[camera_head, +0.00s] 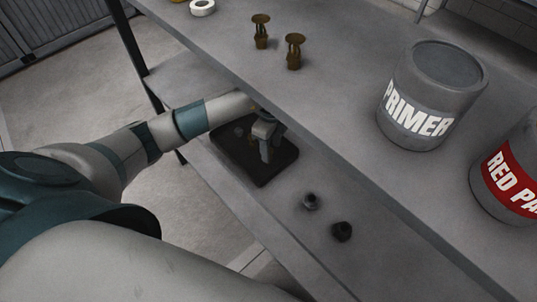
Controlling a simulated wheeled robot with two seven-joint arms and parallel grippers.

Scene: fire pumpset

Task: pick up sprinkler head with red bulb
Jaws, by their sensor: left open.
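Two brass sprinkler heads stand upright on the upper shelf, a farther one (261,31) and a nearer one (294,51). I cannot make out a red bulb in either. My left arm reaches in from the left, below the upper shelf's edge. My left gripper (266,153) is open and points down over a dark tray (275,171) on the lower shelf. A small brassy thing (253,146) shows beside its fingers, too small and dark to identify. The gripper hides part of the tray. My right gripper is not in view.
The upper shelf (330,105) overhangs the lower shelf (285,205) near the gripper. Two dark fittings (310,201) (342,232) sit on the lower shelf. A primer can (432,95), a red paint can (515,175) and a white tape roll (202,7) stand above.

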